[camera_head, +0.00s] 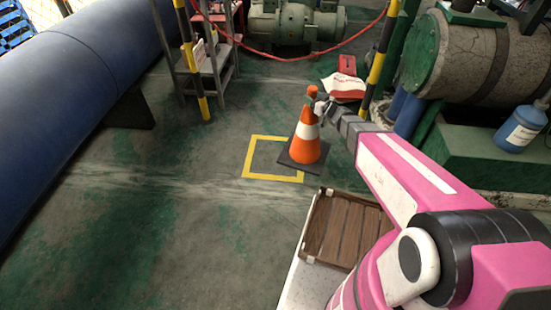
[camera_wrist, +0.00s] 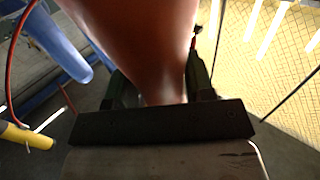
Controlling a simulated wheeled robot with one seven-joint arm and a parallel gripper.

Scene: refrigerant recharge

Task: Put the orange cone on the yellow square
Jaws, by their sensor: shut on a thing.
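The orange cone (camera_head: 305,143) has a white band and a dark square base. It stands upright or nearly so at the right edge of the yellow square (camera_head: 248,158), a painted outline on the floor. Its base overlaps the square's right side; whether the base touches the floor I cannot tell. My gripper (camera_head: 318,106) is at the cone's upper part and shut on it. In the wrist view the cone (camera_wrist: 140,45) fills the space between the fingers of my gripper (camera_wrist: 163,95). The cone's far side is hidden.
A wooden crate (camera_head: 313,230) stands in front, below my arm. A red-white bag (camera_head: 343,88) lies behind the cone. A blue pipe (camera_head: 75,80) runs left. Floor left of the square is clear.

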